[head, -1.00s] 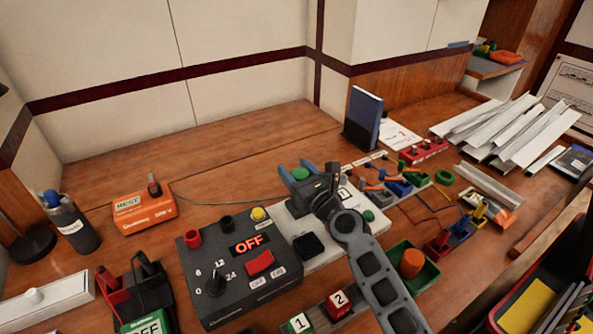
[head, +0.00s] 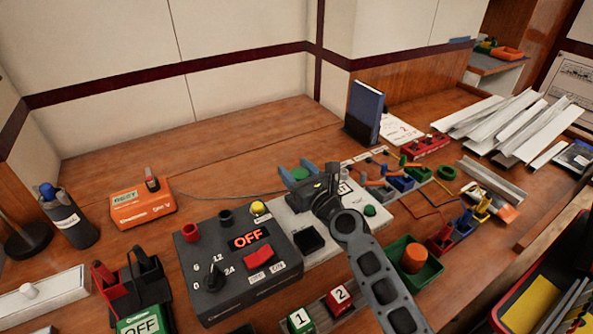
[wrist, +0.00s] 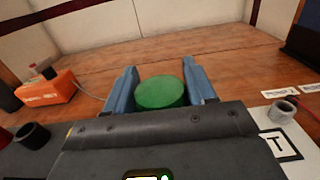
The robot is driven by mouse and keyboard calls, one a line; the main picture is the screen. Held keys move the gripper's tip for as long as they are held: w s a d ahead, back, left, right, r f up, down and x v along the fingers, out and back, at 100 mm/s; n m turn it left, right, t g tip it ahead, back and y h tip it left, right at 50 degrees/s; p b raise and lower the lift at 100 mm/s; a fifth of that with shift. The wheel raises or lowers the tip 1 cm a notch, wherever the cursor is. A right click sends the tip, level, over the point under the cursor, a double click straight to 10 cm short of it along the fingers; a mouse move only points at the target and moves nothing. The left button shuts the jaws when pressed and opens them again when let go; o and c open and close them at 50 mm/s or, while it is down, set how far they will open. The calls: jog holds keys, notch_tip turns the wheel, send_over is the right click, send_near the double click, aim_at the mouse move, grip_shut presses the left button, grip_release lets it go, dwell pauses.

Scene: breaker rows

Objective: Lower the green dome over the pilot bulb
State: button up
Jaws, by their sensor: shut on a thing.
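The green dome (head: 300,173) is held between the blue fingers of my gripper (head: 298,174), which is shut on it. In the wrist view the dome (wrist: 160,93) sits between the two finger pads (wrist: 162,88), its round top showing. The dome is over or just behind the far end of the white board (head: 325,254). How high it is above the surface cannot be told. I cannot make out the pilot bulb; the gripper body and arm hide part of the board.
A dark control box (head: 240,265) with an OFF display stands left of the board. An orange meter (head: 142,207) is at the left back. A blue book (head: 364,111) stands behind the gripper. Small coloured parts crowd the right. The back left of the bench is clear.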

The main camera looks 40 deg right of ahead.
jog(key=shift+f+b, duration=0.8)
jog(key=shift+f, duration=0.05)
